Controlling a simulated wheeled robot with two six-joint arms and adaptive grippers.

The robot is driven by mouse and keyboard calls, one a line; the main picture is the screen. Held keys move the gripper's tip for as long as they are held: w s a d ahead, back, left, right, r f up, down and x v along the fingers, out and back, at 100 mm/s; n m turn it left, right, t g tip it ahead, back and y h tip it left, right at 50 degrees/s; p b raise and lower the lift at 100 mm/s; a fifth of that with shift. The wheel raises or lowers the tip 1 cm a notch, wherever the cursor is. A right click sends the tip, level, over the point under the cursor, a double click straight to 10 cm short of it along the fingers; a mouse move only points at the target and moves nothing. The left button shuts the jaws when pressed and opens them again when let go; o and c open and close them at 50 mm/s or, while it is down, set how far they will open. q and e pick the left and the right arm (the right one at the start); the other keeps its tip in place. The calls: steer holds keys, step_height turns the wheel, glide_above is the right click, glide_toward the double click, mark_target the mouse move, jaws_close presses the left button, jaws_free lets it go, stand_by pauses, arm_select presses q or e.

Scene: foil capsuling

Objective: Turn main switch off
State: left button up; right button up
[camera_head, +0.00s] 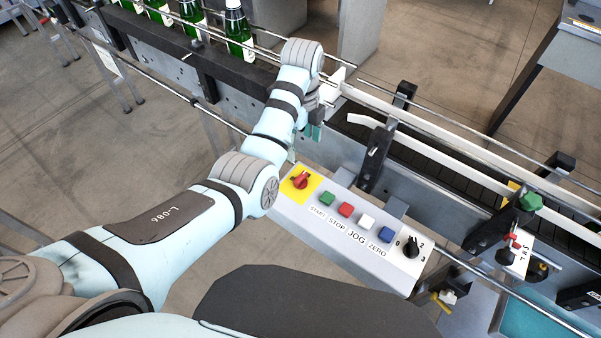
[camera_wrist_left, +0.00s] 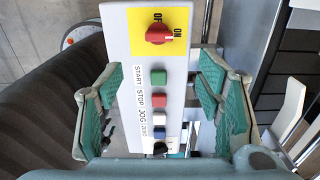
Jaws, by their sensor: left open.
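The main switch is a red rotary knob (camera_head: 301,181) on a yellow plate at the left end of the white control panel (camera_head: 345,245). In the left wrist view the red knob (camera_wrist_left: 159,33) sits near the top, with small position marks beside it. My left gripper (camera_head: 304,143) is just behind the panel's left end in the head view, its fingers partly hidden. In the left wrist view its teal finger pads are spread wide on both sides of the panel, with nothing between them touching. The knob lies beyond the fingertips. My right gripper is not in view.
Green START (camera_head: 327,198), red STOP (camera_head: 346,210), white JOG (camera_head: 367,222) and blue ZERO (camera_head: 386,234) buttons and a black selector (camera_head: 411,246) line the panel. Behind runs a conveyor (camera_head: 440,160) with rails. Green bottles (camera_head: 238,30) stand at the back left.

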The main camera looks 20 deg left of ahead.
mark_target(301, 176)
arm_select(q)
step_height(301, 176, down, 14)
steer(key=b, duration=0.2)
steer(key=shift+a+r+b, duration=0.1)
steer(key=shift+b, duration=0.25)
steer(key=shift+r, duration=0.1)
steer(key=c, duration=1.2)
